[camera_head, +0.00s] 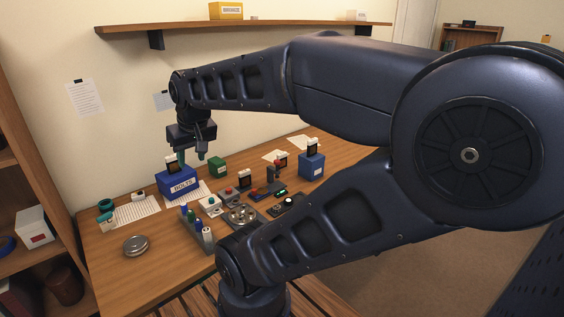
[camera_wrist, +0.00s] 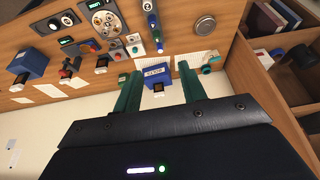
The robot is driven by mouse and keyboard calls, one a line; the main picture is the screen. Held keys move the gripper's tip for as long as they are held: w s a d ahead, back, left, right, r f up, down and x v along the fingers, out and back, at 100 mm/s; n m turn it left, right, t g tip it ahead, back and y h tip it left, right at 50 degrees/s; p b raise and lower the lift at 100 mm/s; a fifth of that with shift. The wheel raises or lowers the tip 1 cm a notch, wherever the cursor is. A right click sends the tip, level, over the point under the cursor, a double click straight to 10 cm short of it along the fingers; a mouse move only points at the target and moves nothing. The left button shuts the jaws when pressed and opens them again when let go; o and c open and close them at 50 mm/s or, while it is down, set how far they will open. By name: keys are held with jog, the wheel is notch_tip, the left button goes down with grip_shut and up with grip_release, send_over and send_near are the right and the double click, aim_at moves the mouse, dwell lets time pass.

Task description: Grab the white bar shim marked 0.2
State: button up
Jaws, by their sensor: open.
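I cannot make out a 0.2 marking on any piece at this size. A small white piece (camera_head: 138,196) lies on a paper sheet at the left of the table in the head view; I cannot tell if it is the bar shim. My gripper (camera_head: 191,156) hangs open and empty above the blue box labelled BOLTS (camera_head: 178,187). In the wrist view its green fingers (camera_wrist: 159,70) stand wide apart, with the blue box (camera_wrist: 155,80) behind the gap between them.
A green box (camera_head: 217,168) and another blue box (camera_head: 312,165) stand on the table (camera_head: 120,270). A rack of coloured pens (camera_head: 196,228), a grey round plate (camera_head: 243,214) and a round metal lid (camera_head: 135,245) lie nearer. A shelf unit borders the left side.

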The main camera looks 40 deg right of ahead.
jog(key=shift+o, duration=0.5)
jog(key=w+d+f+n+g+h, duration=0.25)
jog(key=w+d+n, duration=0.55)
jog(key=w+d, duration=1.7)
jog(key=n+g+h, duration=0.2)
jog(key=n, duration=0.7)
send_over(283, 156)
jog(key=w+a, duration=0.1)
jog(key=a, duration=0.2)
notch_tip(283, 156, down, 22)
jog(key=f, duration=0.1)
jog(key=x, duration=0.5)
jog(key=shift+d+f, duration=0.15)
jog(key=shift+d, duration=0.05)
jog(key=shift+x, duration=2.6)
jog(key=shift+a, duration=0.15)
